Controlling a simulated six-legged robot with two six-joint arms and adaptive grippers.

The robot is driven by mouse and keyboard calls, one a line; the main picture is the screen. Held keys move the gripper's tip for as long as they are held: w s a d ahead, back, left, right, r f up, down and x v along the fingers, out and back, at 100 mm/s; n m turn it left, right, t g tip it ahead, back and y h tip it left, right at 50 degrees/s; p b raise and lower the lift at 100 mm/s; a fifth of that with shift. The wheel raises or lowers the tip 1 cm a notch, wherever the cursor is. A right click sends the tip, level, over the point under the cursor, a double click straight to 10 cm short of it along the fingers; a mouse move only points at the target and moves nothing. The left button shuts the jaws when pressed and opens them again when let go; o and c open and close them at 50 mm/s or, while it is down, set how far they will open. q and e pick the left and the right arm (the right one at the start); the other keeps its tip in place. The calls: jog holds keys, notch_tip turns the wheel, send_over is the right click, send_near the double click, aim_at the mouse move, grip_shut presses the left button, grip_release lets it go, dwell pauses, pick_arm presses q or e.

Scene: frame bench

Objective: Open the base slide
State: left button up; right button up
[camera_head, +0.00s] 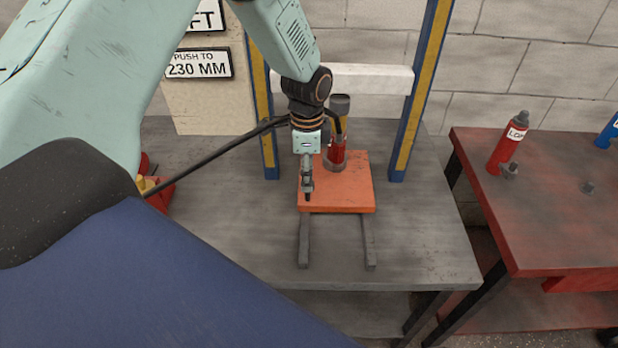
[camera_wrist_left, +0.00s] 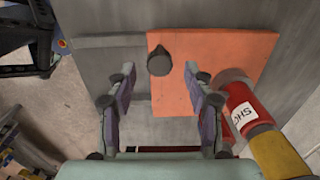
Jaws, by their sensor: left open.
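The base slide is an orange plate (camera_head: 350,188) on the grey bench. Two dark rails (camera_head: 368,242) run from under it toward the front edge. In the left wrist view the plate (camera_wrist_left: 235,58) carries a dark round knob (camera_wrist_left: 160,61) near one edge. My left gripper (camera_head: 308,192) points down over the plate's front left part and hides the knob in the head view. In the left wrist view the gripper (camera_wrist_left: 160,78) is open, with the knob just beyond the gap between its fingertips; I see no contact. My right gripper is not in view.
A red jack (camera_head: 338,152) stands on the back of the plate, between blue-and-yellow posts (camera_head: 421,90) joined by a white crossbar (camera_head: 370,78). A black hose or rod (camera_head: 215,157) slants across the left. The bench (camera_head: 425,245) is clear in front. A red table (camera_head: 545,205) with bottles stands right.

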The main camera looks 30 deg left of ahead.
pick_arm(q)
jog(key=shift+s+d+f, duration=0.15)
jog(key=shift+d+f, duration=0.2)
jog(key=shift+f, duration=0.35)
jog(key=shift+a+f, duration=0.6)
jog(key=shift+w+d+r, duration=0.15)
jog(key=shift+w+d, duration=0.05)
jog(key=shift+d, duration=0.1)
jog(key=shift+c, duration=0.5)
jog(key=shift+s+d+r, duration=0.1)
jog(key=shift+d+r, duration=0.05)
jog(key=shift+d, duration=0.05)
jog(key=c, duration=0.3)
jog(key=shift+a, duration=0.3)
jog(key=c, duration=0.3)
grip_shut()
